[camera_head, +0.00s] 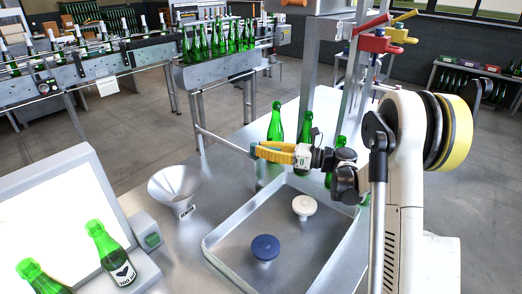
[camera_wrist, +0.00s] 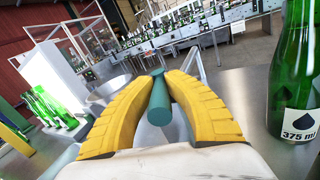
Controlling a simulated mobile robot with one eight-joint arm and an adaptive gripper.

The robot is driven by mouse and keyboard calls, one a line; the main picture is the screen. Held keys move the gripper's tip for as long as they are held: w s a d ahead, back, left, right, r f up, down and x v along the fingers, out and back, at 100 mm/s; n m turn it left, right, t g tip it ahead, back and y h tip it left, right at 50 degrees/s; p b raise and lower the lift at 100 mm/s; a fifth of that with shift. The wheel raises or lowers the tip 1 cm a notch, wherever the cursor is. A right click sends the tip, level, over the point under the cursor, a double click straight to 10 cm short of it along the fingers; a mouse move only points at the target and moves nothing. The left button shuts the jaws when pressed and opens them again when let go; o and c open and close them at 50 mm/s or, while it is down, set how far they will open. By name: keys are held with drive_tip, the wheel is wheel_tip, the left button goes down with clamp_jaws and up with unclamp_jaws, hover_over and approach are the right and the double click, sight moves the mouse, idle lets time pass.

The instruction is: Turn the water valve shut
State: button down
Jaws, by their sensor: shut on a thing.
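My gripper (camera_head: 256,151), with yellow ribbed fingers, is shut on a teal bar-shaped handle. A red valve handle (camera_head: 379,43) and a yellow valve handle (camera_head: 402,33) sit on the pipework at the upper right, away from my gripper.
A metal tray (camera_head: 210,246) below my gripper holds a white knob-like piece (camera_head: 305,207) and a blue one (camera_head: 265,247). Green bottles (camera_head: 276,122) stand close behind and beside my gripper. A funnel (camera_head: 174,188) is at the left. A bottle conveyor (camera_head: 215,70) runs behind.

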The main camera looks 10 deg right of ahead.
drive_tip(key=c, duration=1.3)
unclamp_jaws()
drive_tip(key=shift+c, duration=0.2)
wheel_tip(320, 180, up, 10)
drive_tip(key=shift+r, duration=0.1)
